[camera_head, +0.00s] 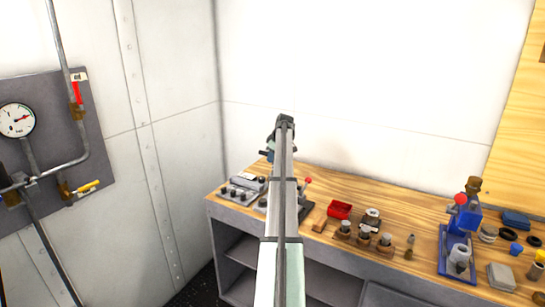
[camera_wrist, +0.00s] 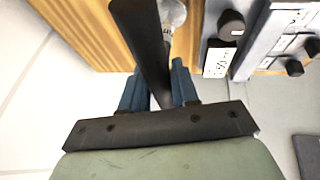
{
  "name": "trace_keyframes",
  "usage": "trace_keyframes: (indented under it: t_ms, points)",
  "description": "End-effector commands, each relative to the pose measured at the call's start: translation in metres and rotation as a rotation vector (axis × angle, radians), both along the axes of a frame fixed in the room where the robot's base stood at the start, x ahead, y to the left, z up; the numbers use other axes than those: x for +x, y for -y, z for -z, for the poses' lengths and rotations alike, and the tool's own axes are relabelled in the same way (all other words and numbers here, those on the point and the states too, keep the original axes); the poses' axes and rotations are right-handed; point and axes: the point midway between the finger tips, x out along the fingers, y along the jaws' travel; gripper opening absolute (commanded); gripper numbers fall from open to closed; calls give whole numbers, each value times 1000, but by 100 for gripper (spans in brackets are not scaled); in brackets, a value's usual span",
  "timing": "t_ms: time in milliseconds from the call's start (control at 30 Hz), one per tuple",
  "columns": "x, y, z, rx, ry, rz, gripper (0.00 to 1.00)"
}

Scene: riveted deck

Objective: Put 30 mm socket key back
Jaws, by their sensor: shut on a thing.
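My gripper (camera_wrist: 156,72) has blue fingers shut on a dark, straight bar (camera_wrist: 146,42), which I take to be the 30 mm socket key. The bar runs away from the fingers towards the top of the wrist view. A silvery round part (camera_wrist: 172,14) with markings shows beside its far end; I cannot tell whether it belongs to the key. In the head view my gripper (camera_head: 268,153) is above the left back of the bench, and my arm hides most of it and the key. A grey rack (camera_head: 230,196) with several dark knob-like pieces sits at the bench's left end.
In the wrist view, a grey block with a white label (camera_wrist: 216,62) and dark knobs is right of the bar. White walls stand behind.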

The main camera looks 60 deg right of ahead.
Motion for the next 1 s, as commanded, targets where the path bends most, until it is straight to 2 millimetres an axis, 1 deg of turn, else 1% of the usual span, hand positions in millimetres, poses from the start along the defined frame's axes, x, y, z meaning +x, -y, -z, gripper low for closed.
trace_keyframes:
  t_ms: [200,233,467,500,767,867,1000]
  points:
    - [0,0,3,0,0,0,0]
    - [0,0,3,0,0,0,31]
    - [0,0,3,0,0,0,53]
    - [0,0,3,0,0,0,55]
    - [0,0,1,0,0,0,55]
    - [-2,-1,-5,-1,0,0,55]
    - [-10,-4,-23,-3,1,1,55]
